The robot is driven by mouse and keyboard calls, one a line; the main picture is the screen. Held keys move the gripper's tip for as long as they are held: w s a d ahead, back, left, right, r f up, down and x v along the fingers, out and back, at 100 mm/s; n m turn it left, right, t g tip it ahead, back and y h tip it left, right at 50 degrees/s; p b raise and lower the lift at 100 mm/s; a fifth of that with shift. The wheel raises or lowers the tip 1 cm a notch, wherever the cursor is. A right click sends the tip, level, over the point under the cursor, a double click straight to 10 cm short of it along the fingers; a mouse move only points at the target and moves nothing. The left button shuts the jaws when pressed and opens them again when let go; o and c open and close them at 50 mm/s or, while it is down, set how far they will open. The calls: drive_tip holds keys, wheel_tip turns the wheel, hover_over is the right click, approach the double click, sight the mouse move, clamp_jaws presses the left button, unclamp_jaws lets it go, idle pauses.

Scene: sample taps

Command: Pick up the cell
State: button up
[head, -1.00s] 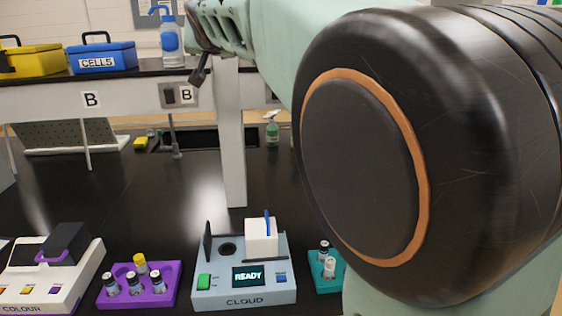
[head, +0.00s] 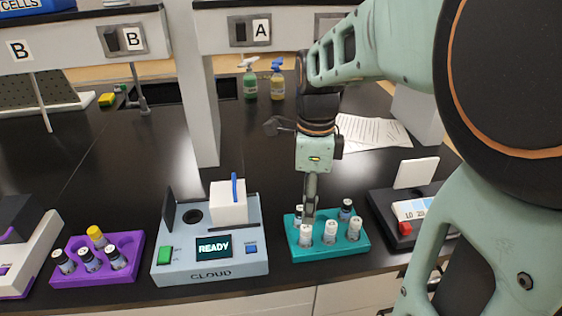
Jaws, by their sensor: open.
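A teal rack (head: 336,249) on the black bench holds several small cells. White-capped cells stand along its front, such as the one at the front middle (head: 331,231). A dark-capped cell (head: 346,210) stands at the back right. My gripper (head: 309,208) points down at the rack's back left, open, with its fingers over or beside a cell there that they partly hide. I cannot tell whether they touch it. A purple rack (head: 125,270) at the left holds dark-capped cells (head: 88,259) and one yellow-capped cell (head: 97,236).
A grey CLOUD meter (head: 178,258) reading READY, with its lid up, stands left of the teal rack. A dark device (head: 385,213) with a white flap stands close on the right. A pillar (head: 200,130), spray bottles (head: 250,80) and papers (head: 372,132) are behind.

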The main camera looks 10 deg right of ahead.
sight(307, 227)
wheel_tip(307, 227, down, 10)
drive_tip(key=shift+f, duration=0.1)
idle(0.4)
drive_tip(key=shift+c, duration=0.7)
drive_tip(key=c, duration=0.9)
